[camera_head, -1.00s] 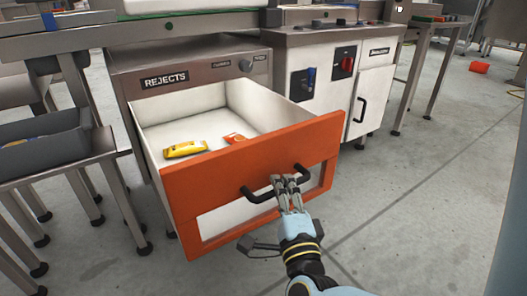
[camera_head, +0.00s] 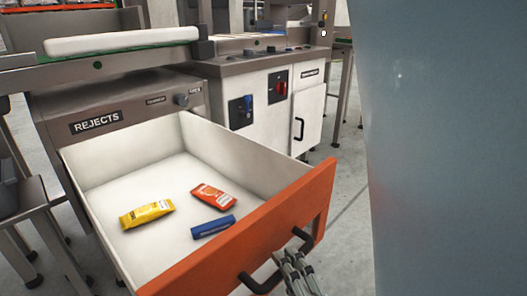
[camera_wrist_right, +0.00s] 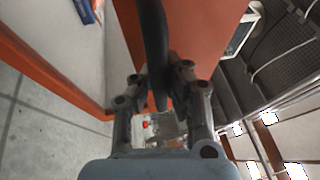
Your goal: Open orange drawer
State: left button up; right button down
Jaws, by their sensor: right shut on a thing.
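The orange-fronted drawer (camera_head: 312,190) is pulled well out of the metal cabinet labelled REJECTS (camera_head: 95,123). Its white inside shows. In it lie a yellow packet (camera_head: 146,214), an orange-red packet (camera_head: 212,196) and a blue packet (camera_head: 214,226), apart from one another. My right gripper (camera_head: 290,258) is at the drawer front, shut on the black handle (camera_head: 255,284). In the right wrist view the dark handle (camera_wrist_right: 153,35) runs between the fingers, with the orange front beside it. My left gripper is not in view.
A white-fronted cabinet (camera_head: 260,125) with a blue switch and a red knob stands behind to the right. A steel table (camera_head: 25,200) stands at the left, close to the drawer. The right of the head view is hidden by a near blue-grey surface.

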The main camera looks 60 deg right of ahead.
jog(key=shift+f, duration=0.2)
jog(key=c, duration=1.3)
grip_release()
jog(key=shift+r, duration=0.1)
